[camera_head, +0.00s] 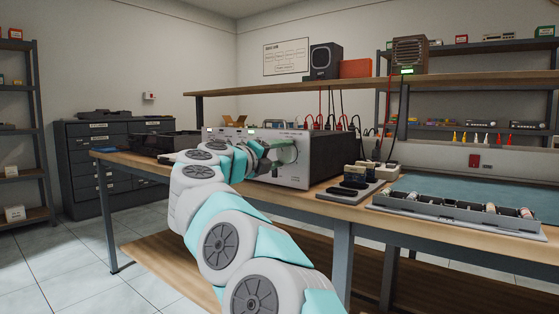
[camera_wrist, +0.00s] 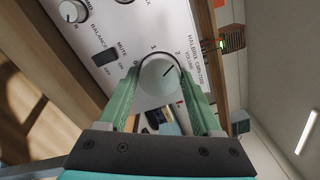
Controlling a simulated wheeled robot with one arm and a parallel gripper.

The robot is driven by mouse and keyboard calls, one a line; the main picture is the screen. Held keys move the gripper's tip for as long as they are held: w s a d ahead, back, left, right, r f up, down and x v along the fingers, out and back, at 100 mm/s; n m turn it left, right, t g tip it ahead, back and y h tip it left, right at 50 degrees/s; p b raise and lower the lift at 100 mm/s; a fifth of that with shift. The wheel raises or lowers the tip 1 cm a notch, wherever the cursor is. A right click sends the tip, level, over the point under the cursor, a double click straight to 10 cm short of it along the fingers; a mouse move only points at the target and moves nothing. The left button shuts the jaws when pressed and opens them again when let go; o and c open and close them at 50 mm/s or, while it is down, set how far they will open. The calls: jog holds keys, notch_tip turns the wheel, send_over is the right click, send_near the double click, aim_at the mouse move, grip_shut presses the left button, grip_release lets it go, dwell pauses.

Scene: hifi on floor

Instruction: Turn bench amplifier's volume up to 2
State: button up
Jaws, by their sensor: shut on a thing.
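The bench amplifier (camera_head: 300,176) is a wide box with a pale front panel and dark sides, standing on the wooden bench. Its panel (camera_wrist: 125,45) fills the upper left of the wrist view. The round, pale volume knob (camera_wrist: 156,80) sits between the two green fingers of my gripper (camera_wrist: 158,74), which are shut on its sides. The knob's dark pointer line slants to the upper right, roughly toward the printed 2. A 1 is printed above the knob. In the head view my gripper (camera_head: 270,155) is at the panel's right part, and the arm hides some of the panel.
A balance knob (camera_wrist: 70,12) and a dark mute switch (camera_wrist: 104,56) are on the panel beside the volume knob. A shelf (camera_head: 300,86) with speakers runs above the amplifier. A tray of parts (camera_head: 455,214) and small devices (camera_head: 350,190) lie to its right.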

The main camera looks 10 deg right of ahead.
jog(key=shift+f, duration=0.1)
dwell(0.3)
jog(key=o, duration=1.4)
jog(key=shift+c, duration=0.2)
jog(key=v, duration=0.7)
jog(key=shift+s+a, duration=0.3)
